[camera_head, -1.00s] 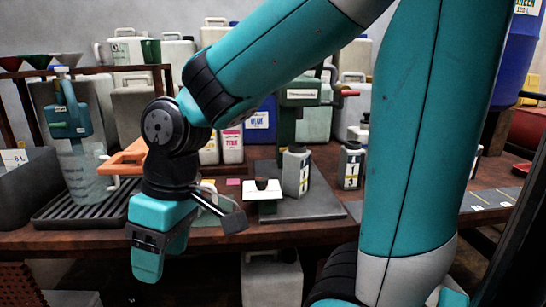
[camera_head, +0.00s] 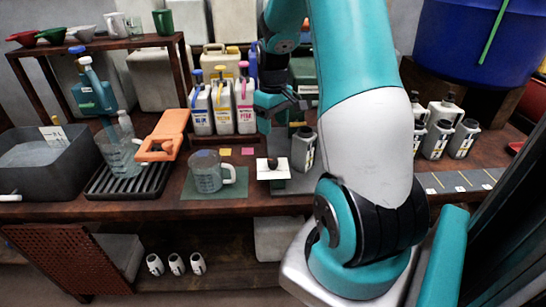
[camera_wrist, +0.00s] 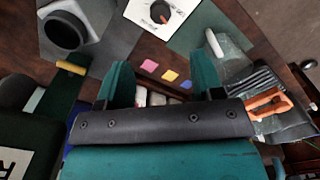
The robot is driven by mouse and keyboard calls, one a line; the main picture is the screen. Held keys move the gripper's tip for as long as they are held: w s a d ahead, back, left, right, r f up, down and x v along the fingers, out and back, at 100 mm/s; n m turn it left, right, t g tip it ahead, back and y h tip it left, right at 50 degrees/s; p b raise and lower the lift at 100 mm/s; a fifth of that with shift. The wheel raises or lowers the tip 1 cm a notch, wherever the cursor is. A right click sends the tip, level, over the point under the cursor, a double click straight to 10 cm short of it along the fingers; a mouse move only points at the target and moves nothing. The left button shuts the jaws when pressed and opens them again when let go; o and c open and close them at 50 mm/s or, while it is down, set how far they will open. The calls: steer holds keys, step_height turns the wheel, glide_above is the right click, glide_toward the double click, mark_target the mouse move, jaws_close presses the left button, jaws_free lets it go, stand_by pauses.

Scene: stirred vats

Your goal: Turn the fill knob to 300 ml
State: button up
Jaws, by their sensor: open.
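The fill knob (camera_wrist: 158,12) is a dark round knob with an orange pointer on a white plate (camera_wrist: 140,14), at the top edge of the wrist view. In the head view the knob (camera_head: 272,163) sits on its white plate at the table's front; its scale is too small to read. My gripper (camera_head: 278,108) is above the table, behind and above the knob and apart from it. In the wrist view my gripper (camera_wrist: 160,82) has its two teal fingers spread with nothing between them.
A clear measuring jug (camera_head: 207,178) stands on a green mat left of the knob. A grey canister (camera_head: 303,150) stands close on its right. An orange clamp-like tool (camera_head: 165,135), a drip tray (camera_head: 105,182) and several jugs (camera_head: 222,105) stand farther left and behind.

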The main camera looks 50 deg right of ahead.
mark_target(273, 160)
step_height(273, 160, down, 13)
steer(key=shift+r, duration=0.1)
stand_by(0.3)
steer(key=c, duration=0.9)
